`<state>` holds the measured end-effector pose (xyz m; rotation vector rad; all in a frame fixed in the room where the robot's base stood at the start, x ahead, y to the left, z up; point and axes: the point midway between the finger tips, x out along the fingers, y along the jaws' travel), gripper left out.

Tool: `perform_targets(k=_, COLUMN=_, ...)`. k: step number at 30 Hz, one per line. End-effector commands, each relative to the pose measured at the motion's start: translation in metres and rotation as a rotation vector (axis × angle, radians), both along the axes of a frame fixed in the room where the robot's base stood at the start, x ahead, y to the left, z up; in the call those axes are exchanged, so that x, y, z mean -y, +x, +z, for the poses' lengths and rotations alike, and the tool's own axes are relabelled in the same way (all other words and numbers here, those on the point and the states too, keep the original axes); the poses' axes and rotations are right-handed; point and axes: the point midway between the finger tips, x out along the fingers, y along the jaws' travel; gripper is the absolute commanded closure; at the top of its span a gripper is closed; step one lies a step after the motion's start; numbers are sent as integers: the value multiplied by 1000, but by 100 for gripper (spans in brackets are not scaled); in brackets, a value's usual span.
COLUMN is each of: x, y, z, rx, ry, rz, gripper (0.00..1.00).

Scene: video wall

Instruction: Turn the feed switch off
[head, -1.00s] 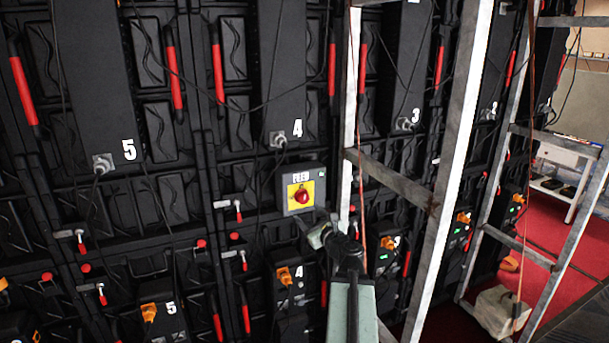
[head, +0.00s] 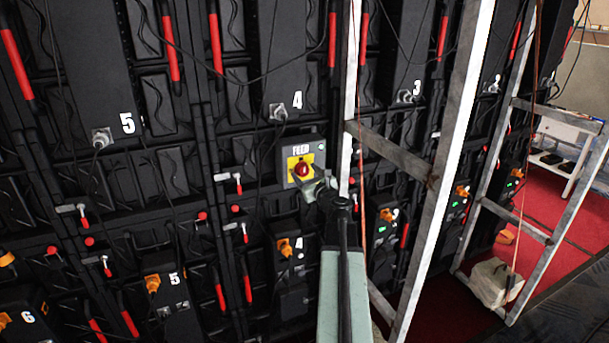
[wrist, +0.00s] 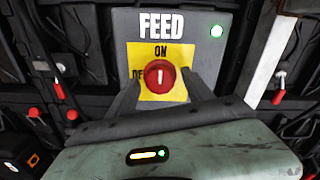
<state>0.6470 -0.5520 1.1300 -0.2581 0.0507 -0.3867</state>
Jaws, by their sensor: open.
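The feed switch is a red round knob (wrist: 160,76) on a yellow plate (wrist: 188,62) marked ON at the top, on a grey box labelled FEED (wrist: 222,60). In the head view the knob (head: 303,169) sits on the same box (head: 301,152) below the number 4. My gripper (wrist: 160,92) is open, with one finger on each side of the knob's lower part. I cannot tell whether the fingers touch it. The OFF lettering is partly hidden by the left finger.
A metal frame upright (head: 345,110) stands close to the right of the box. Cables hang in front of the black panels, and red levers (head: 236,184) stick out at the left. A white bag or block (head: 493,283) rests on the red floor at the right.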

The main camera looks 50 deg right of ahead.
Motion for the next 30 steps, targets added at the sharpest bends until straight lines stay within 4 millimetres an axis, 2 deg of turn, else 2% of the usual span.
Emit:
perform_targets(k=1, x=0, y=0, z=0, rx=0, ry=0, rz=0, gripper=43)
perform_targets(k=7, x=-1, y=0, z=0, rx=0, ry=0, rz=1, gripper=99)
perform_targets(k=9, x=-6, y=1, z=0, rx=0, ry=0, rz=4, gripper=100)
perform_targets(k=20, x=-4, y=3, z=0, rx=-32, ry=-80, rz=7, gripper=100)
perform_targets(k=30, x=-4, y=3, z=0, rx=-137, ry=-338, rz=7, gripper=100)
